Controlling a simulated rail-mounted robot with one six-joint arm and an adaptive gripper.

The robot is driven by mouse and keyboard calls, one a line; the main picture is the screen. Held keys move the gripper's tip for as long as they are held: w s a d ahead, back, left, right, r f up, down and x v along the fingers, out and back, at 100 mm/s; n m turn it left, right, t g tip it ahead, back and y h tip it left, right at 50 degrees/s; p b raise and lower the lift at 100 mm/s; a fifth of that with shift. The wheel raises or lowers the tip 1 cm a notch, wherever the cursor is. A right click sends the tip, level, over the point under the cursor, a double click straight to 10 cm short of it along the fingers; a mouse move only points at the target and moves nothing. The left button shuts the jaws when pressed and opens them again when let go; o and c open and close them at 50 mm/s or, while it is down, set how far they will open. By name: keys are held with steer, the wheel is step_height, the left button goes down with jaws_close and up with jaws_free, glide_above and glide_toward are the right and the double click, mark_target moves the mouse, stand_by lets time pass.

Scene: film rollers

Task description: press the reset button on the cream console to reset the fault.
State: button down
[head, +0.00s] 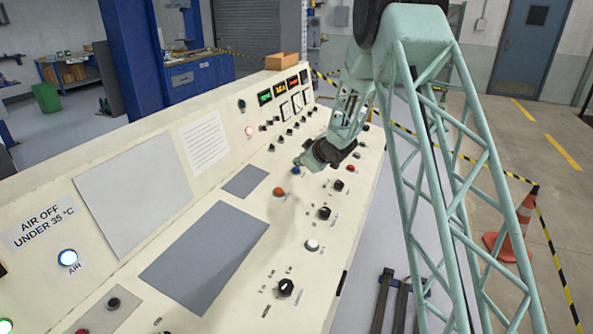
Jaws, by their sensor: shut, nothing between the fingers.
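The cream console (165,190) runs diagonally from the front left to the back centre of the head view. My gripper (301,162) is shut and empty, low over the console's sloping desk. Its tip is just above a small blue button (296,170); I cannot tell whether they touch. An orange button (279,191) sits nearer the camera, and a white button (312,245) lies further down the desk. The labels beside these buttons are too small to read, so none can be identified as reset by its text.
Black knobs (324,213) stand up from the desk around the gripper. A wooden block (282,62) rests on the console top. An orange cone (525,208) and striped tape stand on the right.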

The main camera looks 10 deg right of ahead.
steer(key=shift+a+f+b, duration=0.2)
steer(key=shift+f+b, duration=0.35)
steer(key=shift+f, duration=0.35)
stand_by(1.3)
steer(key=shift+r, duration=0.25)
steer(key=shift+d+r+p, duration=0.2)
steer(key=shift+r+p, duration=0.45)
steer(key=shift+p, duration=0.05)
steer(key=shift+r, duration=0.1)
stand_by(0.3)
steer(key=r+p, duration=0.2)
steer(key=r, duration=0.1)
steer(key=d+r+p, duration=0.1)
steer(key=shift+s+r+p, duration=0.35)
stand_by(0.9)
